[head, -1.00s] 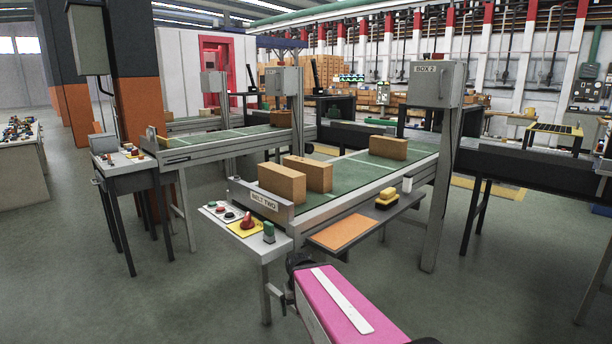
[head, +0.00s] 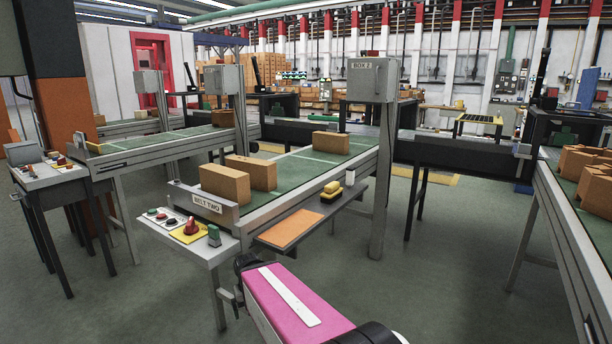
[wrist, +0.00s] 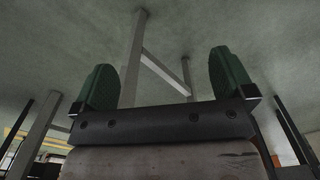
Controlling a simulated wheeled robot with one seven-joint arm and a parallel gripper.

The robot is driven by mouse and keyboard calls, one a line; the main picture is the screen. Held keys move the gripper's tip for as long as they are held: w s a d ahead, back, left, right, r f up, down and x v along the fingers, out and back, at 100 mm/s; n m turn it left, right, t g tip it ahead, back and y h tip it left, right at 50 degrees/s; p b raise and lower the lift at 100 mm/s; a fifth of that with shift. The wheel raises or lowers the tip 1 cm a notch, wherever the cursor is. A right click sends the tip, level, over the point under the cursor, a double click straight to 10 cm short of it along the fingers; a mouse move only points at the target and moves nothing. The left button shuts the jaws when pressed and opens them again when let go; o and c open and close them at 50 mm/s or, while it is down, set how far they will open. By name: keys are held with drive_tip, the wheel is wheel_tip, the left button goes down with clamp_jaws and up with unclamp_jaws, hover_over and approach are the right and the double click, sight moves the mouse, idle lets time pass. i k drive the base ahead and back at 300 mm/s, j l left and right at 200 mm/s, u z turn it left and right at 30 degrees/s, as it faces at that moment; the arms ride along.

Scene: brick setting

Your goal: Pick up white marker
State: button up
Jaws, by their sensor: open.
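No thing is plainly recognisable as a white marker. A small white upright item (head: 350,178) stands at the far end of the side shelf of belt two in the head view; it is too small to identify surely. My gripper (wrist: 165,82) shows in the wrist view with its two green fingers wide apart and nothing between them. Beyond the fingers are grey floor and metal table legs. In the head view my pink arm is at the bottom, well short of the shelf, and the fingers cannot be made out.
Belt two (head: 290,172) carries brown boxes (head: 225,184). Its control panel (head: 186,228) has buttons and a green item (head: 214,236). The shelf holds an orange mat (head: 288,229) and a yellow-black item (head: 331,191). A post (head: 383,190) stands beside it. Another belt (head: 570,215) is right. Floor between is clear.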

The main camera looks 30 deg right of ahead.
sight(350, 171)
drive_tip(key=k+z, duration=0.25)
drive_tip(key=z, duration=0.2)
drive_tip(key=i+l+z, duration=0.3)
drive_tip(key=l+z, duration=0.15)
drive_tip(key=i+l+z, duration=0.45)
